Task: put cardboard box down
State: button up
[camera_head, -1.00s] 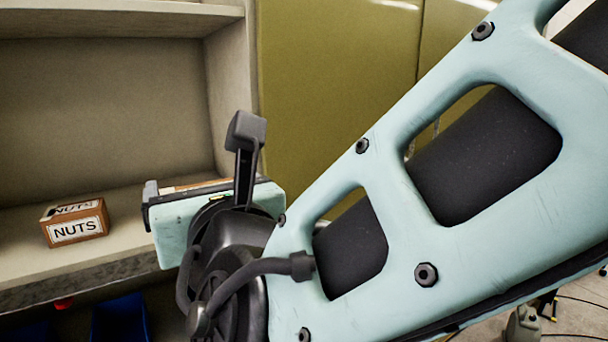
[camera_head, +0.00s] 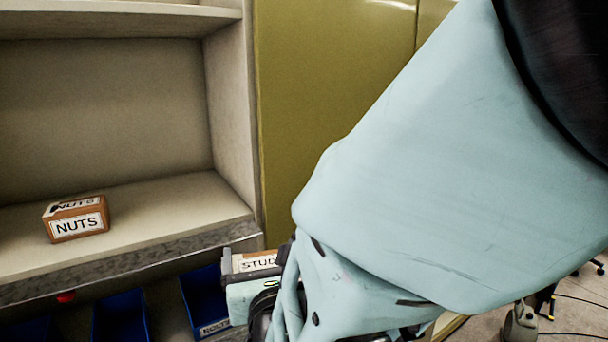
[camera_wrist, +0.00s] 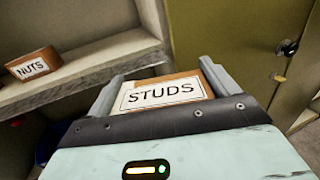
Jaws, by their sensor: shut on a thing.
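The cardboard box (camera_wrist: 160,93) is brown with a white label reading STUDS. In the wrist view it sits between the two fingers of my gripper (camera_wrist: 160,88), which is shut on it. In the head view only part of the box (camera_head: 258,261) shows, beside my gripper (camera_head: 240,262), with my arm covering much of the area to the right. The box is held in front of and a little below the shelf's front edge, near the shelf's right end. Its underside is hidden.
A NUTS box (camera_head: 76,219) stands on the left of the shelf (camera_head: 150,212); the shelf's right part is clear. Blue bins (camera_head: 203,298) sit below the shelf. A yellow-green cabinet (camera_head: 310,110) stands to the right of the shelf unit.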

jog(key=w+d+f+m+h, duration=0.2)
jog(key=w+d+f+h, duration=0.1)
jog(key=d+f, duration=0.65)
jog(key=w+d+f+m+h, duration=0.1)
jog(key=w+d+f+h, duration=0.1)
jog(key=d+f, duration=0.75)
jog(key=s+d+f, duration=0.2)
jog(key=d+f, duration=0.3)
jog(key=d, duration=0.5)
jog(key=s+d+f, duration=0.2)
jog(key=d+f, duration=0.3)
jog(key=d, duration=0.5)
jog(key=shift+t, duration=0.3)
